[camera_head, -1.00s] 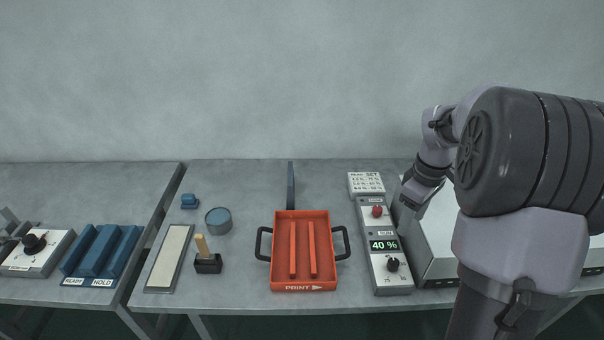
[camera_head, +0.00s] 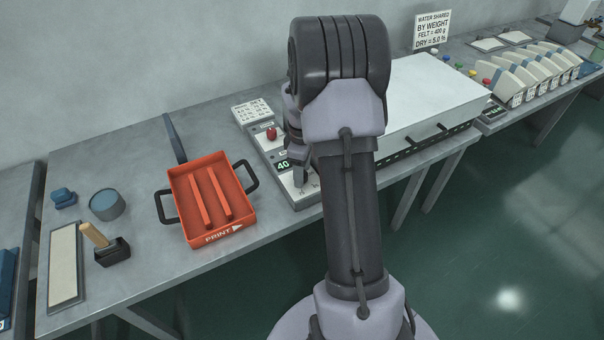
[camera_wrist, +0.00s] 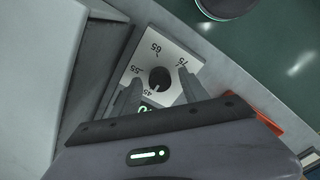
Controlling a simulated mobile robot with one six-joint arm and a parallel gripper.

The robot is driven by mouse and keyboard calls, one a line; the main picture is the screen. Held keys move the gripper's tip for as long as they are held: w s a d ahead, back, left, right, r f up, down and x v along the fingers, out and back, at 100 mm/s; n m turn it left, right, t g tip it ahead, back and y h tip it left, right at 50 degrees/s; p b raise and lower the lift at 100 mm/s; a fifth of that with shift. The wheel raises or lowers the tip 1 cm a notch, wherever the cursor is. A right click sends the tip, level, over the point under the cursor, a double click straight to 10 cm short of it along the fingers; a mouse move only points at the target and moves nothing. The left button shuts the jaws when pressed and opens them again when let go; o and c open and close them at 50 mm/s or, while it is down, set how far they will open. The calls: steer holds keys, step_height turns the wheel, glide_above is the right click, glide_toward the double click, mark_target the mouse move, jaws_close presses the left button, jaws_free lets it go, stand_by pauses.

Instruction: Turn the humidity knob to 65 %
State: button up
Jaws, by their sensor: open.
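The humidity knob (camera_wrist: 159,77) is a round black dial on a pale plate in the wrist view, with marks 45, 55, 65 and 75 around it. A small light pointer on its lower edge points toward the 45 side. My gripper (camera_wrist: 159,80) is open, one finger on each side of the knob; I cannot tell if they touch it. In the head view my gripper (camera_head: 299,178) is over the front of the grey control box (camera_head: 307,200) and hides the knob. The green display (camera_head: 283,165) there reads 40, partly covered.
A red knob (camera_head: 271,134) sits farther back on the box. The orange tray (camera_head: 247,216) stands to its left, and the large white-topped machine (camera_head: 425,90) to its right. A small sign block (camera_head: 252,111) is behind. The table's front edge is close.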

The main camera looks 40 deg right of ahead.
jaws_close()
